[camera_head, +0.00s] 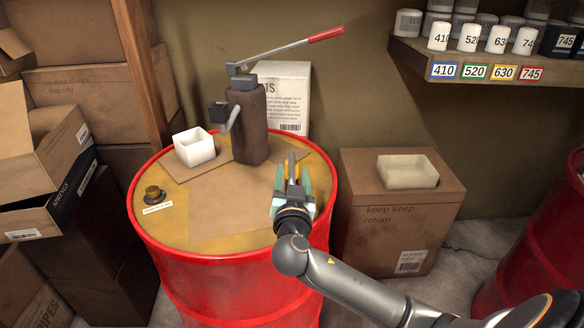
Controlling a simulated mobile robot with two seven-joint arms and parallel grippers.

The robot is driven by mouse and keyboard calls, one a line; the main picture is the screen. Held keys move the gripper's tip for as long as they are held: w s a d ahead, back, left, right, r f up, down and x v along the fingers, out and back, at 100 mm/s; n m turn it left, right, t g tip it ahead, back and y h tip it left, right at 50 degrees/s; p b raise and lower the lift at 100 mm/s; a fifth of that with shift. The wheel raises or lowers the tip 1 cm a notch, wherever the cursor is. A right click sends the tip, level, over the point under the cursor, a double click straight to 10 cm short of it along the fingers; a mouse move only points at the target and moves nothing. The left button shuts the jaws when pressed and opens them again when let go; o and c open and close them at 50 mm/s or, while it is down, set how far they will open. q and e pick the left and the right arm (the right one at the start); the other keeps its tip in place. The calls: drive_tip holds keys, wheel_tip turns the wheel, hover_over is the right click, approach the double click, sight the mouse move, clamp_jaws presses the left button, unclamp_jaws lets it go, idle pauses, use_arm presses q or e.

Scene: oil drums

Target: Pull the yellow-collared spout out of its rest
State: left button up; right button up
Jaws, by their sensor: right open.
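My right gripper (293,176) reaches in from the lower right over the right part of the red drum's top. Its pale green fingers are open and spread. A narrow upright piece with a yellow-orange part (291,164) shows between and beyond the fingers. It looks like the yellow-collared spout, but the gripper hides most of it and its rest. I cannot tell whether the fingers touch it. My left gripper is not in view.
A carton (385,220) stands right of the drum. A shelf (480,62) with labelled canisters hangs at upper right.

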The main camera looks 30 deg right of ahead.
drive_tip(key=shift+x, duration=1.1)
clamp_jaws()
idle(0.6)
